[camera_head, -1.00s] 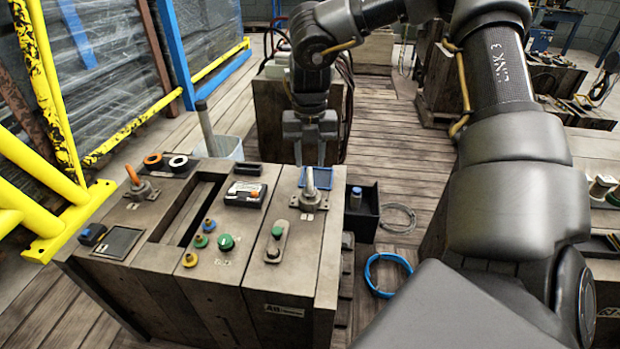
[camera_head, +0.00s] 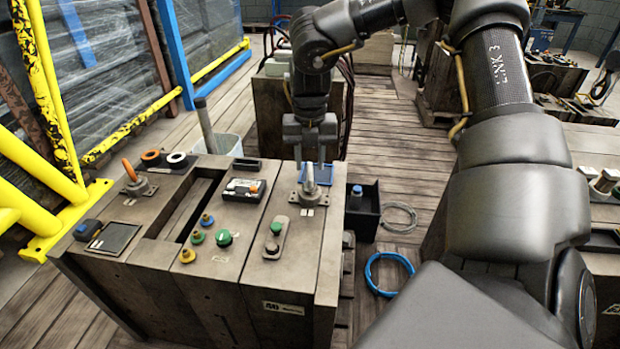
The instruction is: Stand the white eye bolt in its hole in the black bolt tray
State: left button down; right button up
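My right gripper (camera_head: 310,157) points down over the far right part of the wooden block. Its two fingers are apart. They show on either side of the tip of a grey upright pin (camera_head: 309,180) on a round base; I cannot tell whether they touch it. No white eye bolt shows clearly; a white ring (camera_head: 177,159) lies beside an orange ring (camera_head: 151,156) at the block's far left. I cannot tell which black thing is the bolt tray; an open black tray (camera_head: 372,222) holding a blue-capped bottle stands right of the block. My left gripper is not in view.
The wooden block (camera_head: 222,290) carries an orange-handled lever (camera_head: 130,171), several coloured knobs, a black-and-white device (camera_head: 243,189) and a long dark slot. A blue hose coil (camera_head: 389,272) lies on the floor. Yellow rails stand left.

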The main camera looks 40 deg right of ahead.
grip_shut()
jog(key=shift+r, duration=0.2)
jog(key=shift+r+p, duration=1.4)
jog(key=shift+r, duration=0.55)
